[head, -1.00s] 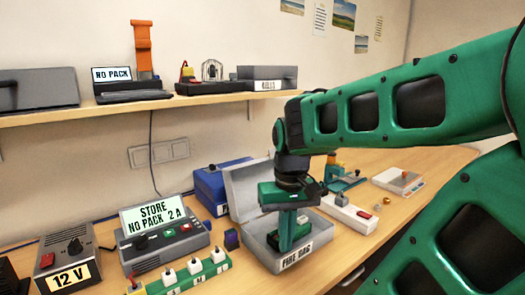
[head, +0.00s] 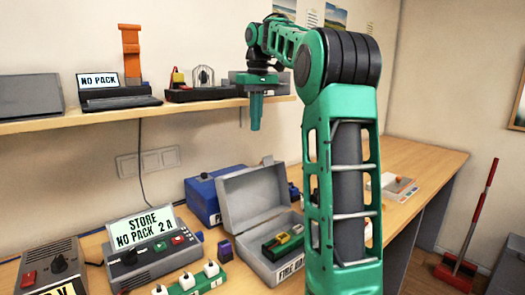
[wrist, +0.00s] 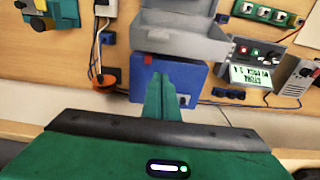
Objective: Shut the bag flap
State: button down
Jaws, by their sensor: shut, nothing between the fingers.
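The grey fire bag (head: 257,256) is a box-like case on the bench with a partly hidden label on its front. Its flap (head: 250,192) stands open, tilted up at the back. A green block with yellow and red parts (head: 283,241) lies inside the bag. My gripper (head: 255,127) is raised well above and behind the flap, in front of the shelf, shut and empty, pointing down. In the wrist view the shut fingers (wrist: 160,80) show over the blue case, with the grey flap (wrist: 178,42) just beyond. My arm hides the bag's right side.
A blue case (head: 203,198) stands behind the bag. The store unit (head: 150,250) and a green strip with white plugs (head: 195,280) are to its left. The wall shelf (head: 90,118) holds several devices close to my gripper. Bench at right is mostly clear.

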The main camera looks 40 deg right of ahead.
jog(key=shift+s+d+f, duration=0.1)
jog(key=shift+s+f, duration=0.4)
jog(key=shift+f, duration=0.95)
jog(key=shift+s+f, duration=0.55)
jog(key=shift+f, duration=0.85)
jog(key=shift+s+d+f, duration=0.1)
jog(key=shift+s+f, duration=0.4)
jog(key=shift+f, duration=0.95)
